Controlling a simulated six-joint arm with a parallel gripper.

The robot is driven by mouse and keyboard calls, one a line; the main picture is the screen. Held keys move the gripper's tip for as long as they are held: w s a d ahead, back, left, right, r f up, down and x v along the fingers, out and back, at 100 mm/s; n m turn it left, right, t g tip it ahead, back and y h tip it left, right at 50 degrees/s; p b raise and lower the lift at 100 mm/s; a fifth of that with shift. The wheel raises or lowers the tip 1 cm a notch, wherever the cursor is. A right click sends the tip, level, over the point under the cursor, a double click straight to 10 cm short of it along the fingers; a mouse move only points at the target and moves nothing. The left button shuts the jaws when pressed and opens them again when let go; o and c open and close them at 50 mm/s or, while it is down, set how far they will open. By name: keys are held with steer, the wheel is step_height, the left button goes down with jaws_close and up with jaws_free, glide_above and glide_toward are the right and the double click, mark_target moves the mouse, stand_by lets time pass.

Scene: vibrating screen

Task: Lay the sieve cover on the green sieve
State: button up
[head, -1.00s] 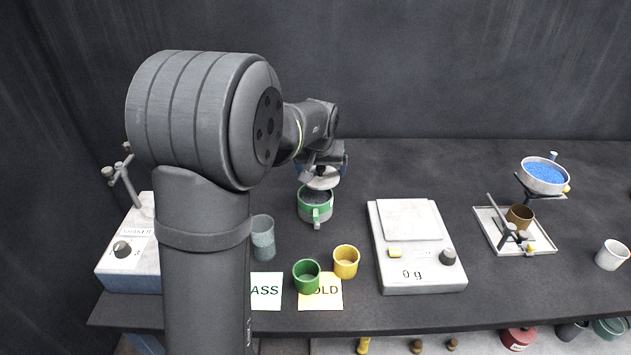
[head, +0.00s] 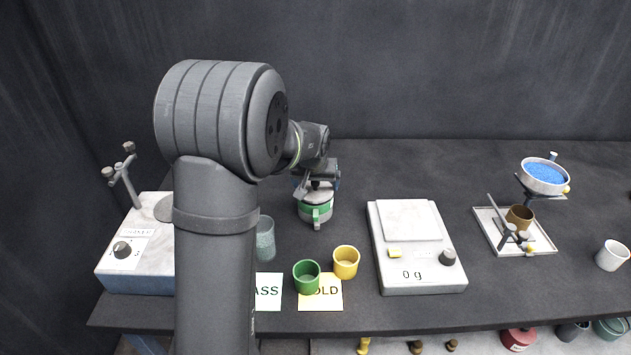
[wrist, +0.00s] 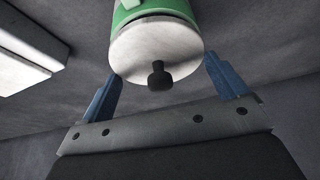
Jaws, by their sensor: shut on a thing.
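The green sieve (head: 316,213), with a green band, stands upright on the dark table. In the wrist view its green side (wrist: 128,14) shows beyond the cover. The sieve cover (head: 317,196) is a pale grey disc over the sieve's top, with no clear gap between them. In the wrist view the cover (wrist: 150,45) shows its dark knob facing me and roughly lines up with the sieve. My gripper (wrist: 162,66) is shut on the cover, its blue fingers at opposite sides of the rim. In the head view my gripper (head: 318,186) is partly hidden above the sieve.
A shaker (head: 135,265) stands left, partly behind my arm. A grey-green cup (head: 265,240), green cup (head: 306,278) and yellow cup (head: 346,263) stand in front of the sieve. A scale (head: 420,270) is to the right, and a funnel stand (head: 540,240) farther right.

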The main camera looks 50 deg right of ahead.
steer(key=shift+f, duration=0.35)
steer(key=o, duration=0.7)
steer(key=shift+o, duration=0.2)
steer(key=shift+r, duration=0.1)
steer(key=shift+r, duration=0.25)
steer(key=v, duration=1.2)
steer(key=shift+r, duration=0.3)
